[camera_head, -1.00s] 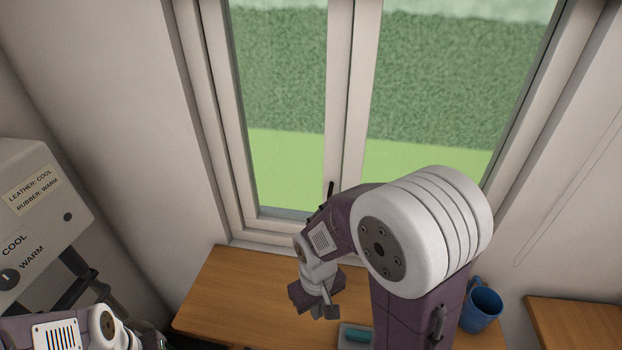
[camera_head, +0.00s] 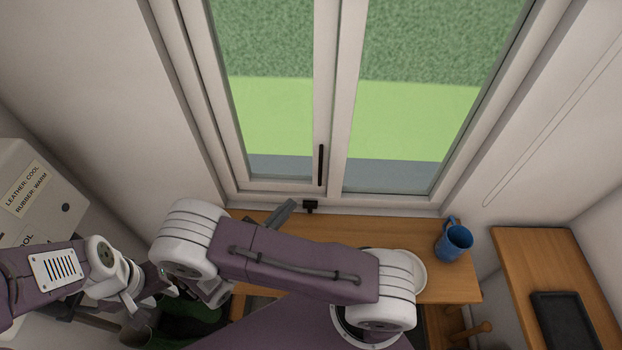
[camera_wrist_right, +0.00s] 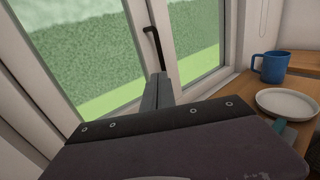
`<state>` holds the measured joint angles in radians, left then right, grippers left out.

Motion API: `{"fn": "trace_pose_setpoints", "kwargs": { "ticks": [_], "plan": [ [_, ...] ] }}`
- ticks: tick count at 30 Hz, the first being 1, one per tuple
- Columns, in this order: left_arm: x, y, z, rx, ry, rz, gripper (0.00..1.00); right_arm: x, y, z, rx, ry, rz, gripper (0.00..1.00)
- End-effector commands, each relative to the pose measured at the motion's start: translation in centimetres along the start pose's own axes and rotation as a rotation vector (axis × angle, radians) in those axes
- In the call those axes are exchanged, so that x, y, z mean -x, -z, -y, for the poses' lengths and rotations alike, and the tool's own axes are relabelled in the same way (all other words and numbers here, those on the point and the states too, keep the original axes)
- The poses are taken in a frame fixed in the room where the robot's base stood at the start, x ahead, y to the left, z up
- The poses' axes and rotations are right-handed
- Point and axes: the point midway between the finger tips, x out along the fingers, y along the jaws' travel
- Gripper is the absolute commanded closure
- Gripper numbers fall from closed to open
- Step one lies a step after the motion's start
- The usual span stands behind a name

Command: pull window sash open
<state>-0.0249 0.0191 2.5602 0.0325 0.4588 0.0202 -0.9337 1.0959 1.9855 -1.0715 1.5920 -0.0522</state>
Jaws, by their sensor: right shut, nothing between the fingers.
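The window has two glazed sashes in white frames, and the left sash (camera_head: 319,90) looks shut. Its black handle (camera_head: 321,165) points up and down on the sash's right stile. It also shows in the wrist view (camera_wrist_right: 154,46), just above my fingertips in the picture. My right gripper (camera_head: 288,208) is shut and empty, pointing at the window low and left of the handle; its fingers also show in the wrist view (camera_wrist_right: 157,90). I see no contact with the handle. My left gripper (camera_head: 138,303) is low at the left, its fingers unclear.
A small black fitting (camera_head: 310,206) sits at the window's bottom edge. A wooden bench (camera_head: 330,230) below it carries a blue mug (camera_head: 455,243) and a white plate (camera_head: 419,272). A grey boot-dryer box (camera_head: 30,195) is at the left. A side bench with a black tray (camera_head: 565,320) is at the right.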

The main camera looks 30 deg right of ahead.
Motion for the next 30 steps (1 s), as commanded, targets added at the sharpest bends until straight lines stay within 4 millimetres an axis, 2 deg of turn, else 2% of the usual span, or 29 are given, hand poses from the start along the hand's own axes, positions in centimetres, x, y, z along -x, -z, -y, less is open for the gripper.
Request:
{"fn": "trace_pose_setpoints", "kwargs": {
  "ticks": [1,6,13,19,30],
  "plan": [
    [1.1,0.1,0.0,0.0,0.0,0.0,0.64,-1.2,-0.6,0.2,0.006,0.006,0.002,1.0],
    [2.7,0.3,-0.1,0.0,0.0,-0.001,0.64,-4.9,-0.6,0.2,0.004,0.007,0.001,1.0],
    [4.6,0.5,-0.1,0.0,0.0,0.0,0.64,-8.8,-0.4,0.2,0.003,0.006,-0.002,1.0],
    [5.0,0.5,-0.1,0.0,0.0,0.0,0.64,-10.1,-0.1,0.1,0.001,0.003,-0.002,1.0],
    [4.8,0.5,-0.1,0.0,0.0,0.0,0.64,-10.1,0.0,0.0,0.0,-0.003,-0.002,1.0]
  ]
}}
